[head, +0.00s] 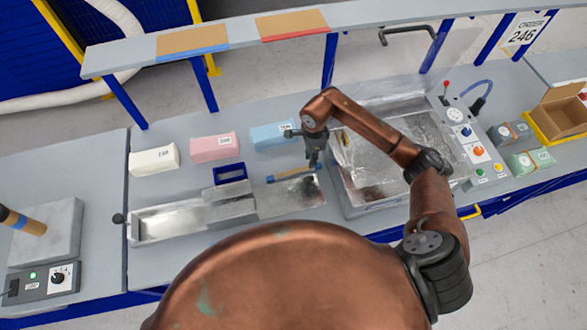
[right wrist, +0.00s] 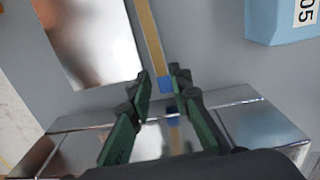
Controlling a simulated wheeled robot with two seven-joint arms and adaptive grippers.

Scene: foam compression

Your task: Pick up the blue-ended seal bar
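The seal bar is a thin tan stick with a blue end (head: 270,179). In the head view it lies on the grey bench, just behind the shiny metal plate, blue end to the left. My right gripper (head: 313,162) points down over its right part, partly hiding it. In the right wrist view the tan bar (right wrist: 150,35) runs down the picture, and its blue end (right wrist: 165,85) shows between the fingertips. My right gripper (right wrist: 162,84) is open, a finger on either side with gaps. Contact with the bar cannot be seen. My left gripper is not in view.
A metal trough (head: 165,224) and a small blue bin (head: 230,174) are left of the bar. White (head: 154,160), pink (head: 215,148) and light blue (head: 270,136) blocks stand behind. A large metal-topped machine (head: 385,190) stands close on the right.

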